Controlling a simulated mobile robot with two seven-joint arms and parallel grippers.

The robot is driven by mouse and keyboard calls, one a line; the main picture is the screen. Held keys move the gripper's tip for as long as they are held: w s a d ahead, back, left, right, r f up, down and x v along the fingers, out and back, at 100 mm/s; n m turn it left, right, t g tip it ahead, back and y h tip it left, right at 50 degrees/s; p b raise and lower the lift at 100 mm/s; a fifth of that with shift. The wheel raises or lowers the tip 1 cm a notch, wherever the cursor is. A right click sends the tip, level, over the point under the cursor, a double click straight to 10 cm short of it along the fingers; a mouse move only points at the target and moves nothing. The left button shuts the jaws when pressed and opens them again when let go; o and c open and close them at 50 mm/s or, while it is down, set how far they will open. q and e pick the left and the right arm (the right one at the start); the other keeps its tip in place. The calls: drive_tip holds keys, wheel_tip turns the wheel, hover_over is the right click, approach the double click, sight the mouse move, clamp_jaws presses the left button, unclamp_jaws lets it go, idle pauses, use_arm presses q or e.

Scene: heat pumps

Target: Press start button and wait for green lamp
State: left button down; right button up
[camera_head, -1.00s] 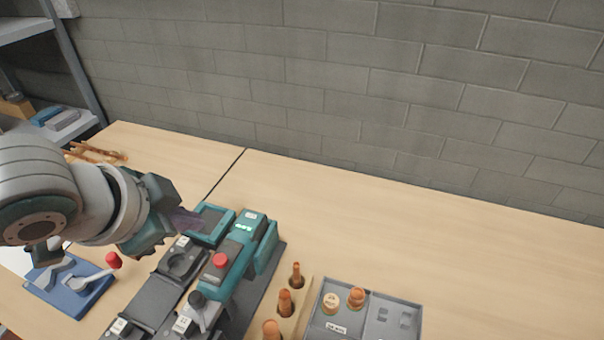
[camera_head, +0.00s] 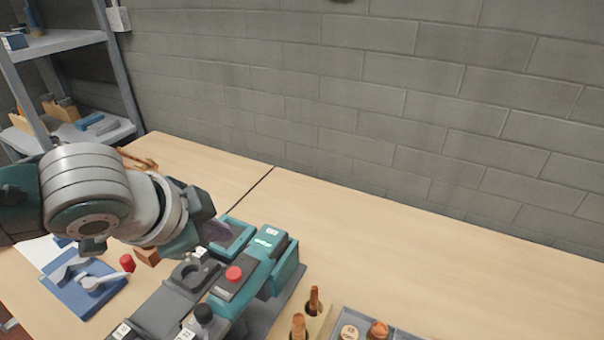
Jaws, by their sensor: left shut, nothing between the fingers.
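The teal test machine (camera_head: 286,272) stands on the table at the lower middle. A round red button (camera_head: 234,273) is on its dark panel. A small bright green lit strip (camera_head: 266,241) shows on its top, beside a framed teal panel (camera_head: 236,238). A black knob (camera_head: 203,313) stands near its front. I cannot tell which control is the start button. My left gripper (camera_head: 218,232) is shut and empty at the framed panel's left side, behind the red button. It partly hides that panel, and contact cannot be judged. My right gripper is not in view.
A blue tray (camera_head: 78,305) with grey tools lies at the left, near a red-topped piece (camera_head: 127,263) and a wooden block (camera_head: 147,257). A wooden holder with copper-coloured parts and a grey tray (camera_head: 402,335) are at the lower right. The right tabletop is clear.

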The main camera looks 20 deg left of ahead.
use_arm(q)
drive_tip(key=b, duration=0.4)
hover_over(230, 276)
wheel_tip(230, 276, down, 5)
drive_tip(key=shift+r, duration=0.2)
drive_tip(key=shift+f+b, duration=0.4)
drive_tip(key=shift+f, duration=0.5)
drive_tip(key=shift+f, duration=0.1)
idle(0.7)
drive_tip(key=shift+f, duration=0.3)
drive_tip(key=shift+f+b, duration=0.35)
drive_tip(key=shift+f, duration=0.1)
idle(0.5)
drive_tip(key=shift+r, duration=0.1)
drive_tip(key=shift+r+p, duration=0.75)
drive_tip(key=shift+p, duration=0.3)
